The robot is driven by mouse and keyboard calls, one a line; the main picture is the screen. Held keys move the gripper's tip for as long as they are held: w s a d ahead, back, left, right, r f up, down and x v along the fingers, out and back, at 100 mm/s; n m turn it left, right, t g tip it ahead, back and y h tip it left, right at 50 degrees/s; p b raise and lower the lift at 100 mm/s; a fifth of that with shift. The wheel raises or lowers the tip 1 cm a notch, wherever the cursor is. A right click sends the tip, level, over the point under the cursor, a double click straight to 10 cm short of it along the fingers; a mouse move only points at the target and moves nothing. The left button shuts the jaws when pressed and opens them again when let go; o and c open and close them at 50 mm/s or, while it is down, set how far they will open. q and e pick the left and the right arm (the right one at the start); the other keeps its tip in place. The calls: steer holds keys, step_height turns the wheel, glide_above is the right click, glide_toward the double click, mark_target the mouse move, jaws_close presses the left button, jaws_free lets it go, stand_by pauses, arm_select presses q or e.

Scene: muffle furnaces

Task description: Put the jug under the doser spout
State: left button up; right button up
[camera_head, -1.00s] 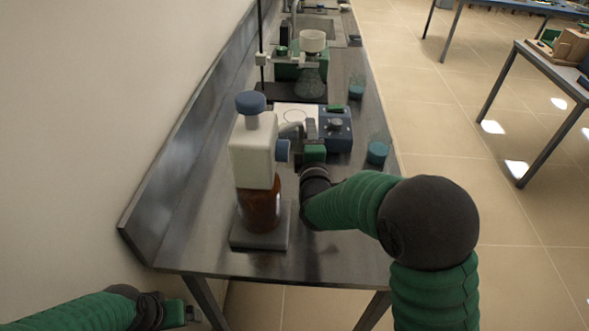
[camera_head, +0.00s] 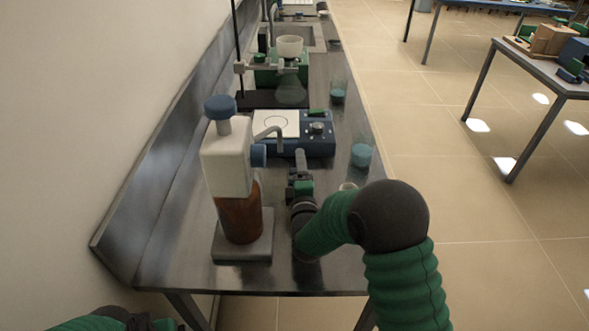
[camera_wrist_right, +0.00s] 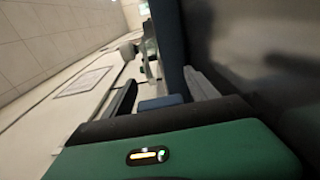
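The doser (camera_head: 226,165) is a white head with blue knobs on a brown bottle, standing on a grey base. Its thin curved spout (camera_head: 270,131) reaches right. My right gripper (camera_head: 301,165) is right of the doser and lower than the spout, near the front of the blue hotplate. In the wrist view its fingers (camera_wrist_right: 162,92) look apart, with nothing clearly held. I cannot tell for sure which thing is the jug; a pale glass rim (camera_head: 348,186) shows behind my right arm, mostly hidden. My left gripper (camera_head: 165,325) is cut off at the bottom edge.
A hotplate with a white top (camera_head: 276,123) stands behind the spout. Beakers with blue liquid stand along the right bench edge (camera_head: 361,154) and farther back (camera_head: 338,91). A stand with a flask (camera_head: 291,88) is behind. Bare bench (camera_head: 175,245) lies left of the doser.

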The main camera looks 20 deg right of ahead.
steer(key=shift+d+f, duration=0.1)
steer(key=shift+d, duration=0.4)
steer(key=shift+a, duration=0.15)
steer(key=s, duration=0.1)
steer(key=s+a, duration=0.2)
steer(key=shift+s+a+r, duration=0.1)
steer(key=shift+a+r, duration=0.1)
steer(key=shift+r, duration=0.1)
steer(key=v, duration=0.5)
steer(key=d+v, duration=0.1)
steer(key=v, duration=0.2)
steer(key=shift+s+d+f+p, duration=0.1)
steer(key=shift+s+p, duration=0.15)
steer(key=shift+p, duration=0.15)
steer(key=shift+s, duration=0.15)
steer(key=shift+a, duration=0.4)
